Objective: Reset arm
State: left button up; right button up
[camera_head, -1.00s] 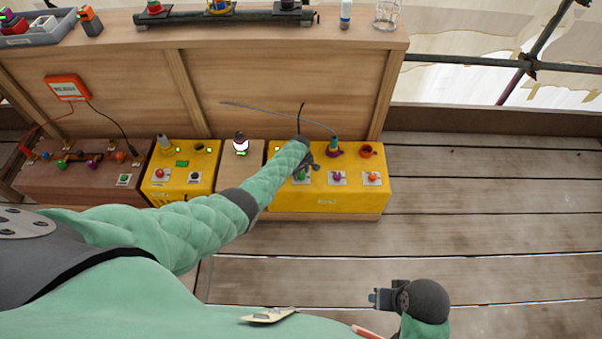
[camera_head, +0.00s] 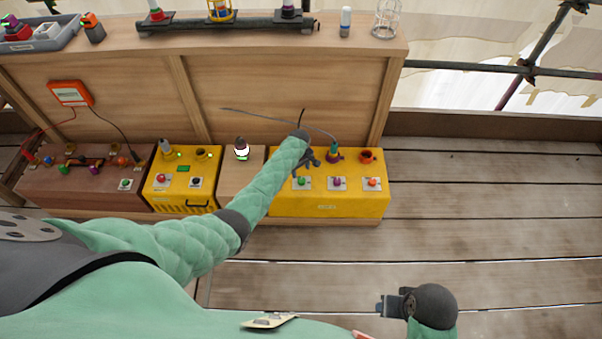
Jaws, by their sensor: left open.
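My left arm reaches from the left across the yellow box with three buttons (camera_head: 340,204). My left gripper (camera_head: 312,160) is open above that box's back left part, close to its green button (camera_head: 302,181). I see nothing between its fingers, though the wrist hides part of it. My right gripper (camera_head: 388,305) is low in the picture over the wooden floor, away from the boxes. It is small and side-on, so I cannot see whether its fingers are apart.
A smaller yellow box (camera_head: 181,190), a wooden block with a white-lit knob (camera_head: 241,148) and a brown box (camera_head: 75,185) stand in a row. An orange meter (camera_head: 70,93) hangs on the wooden panel. A thin grey rod (camera_head: 265,116) crosses behind my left wrist. The floor at right is clear.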

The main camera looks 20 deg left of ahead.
pick_arm(q)
jog(key=shift+r, duration=0.35)
dwell(0.5)
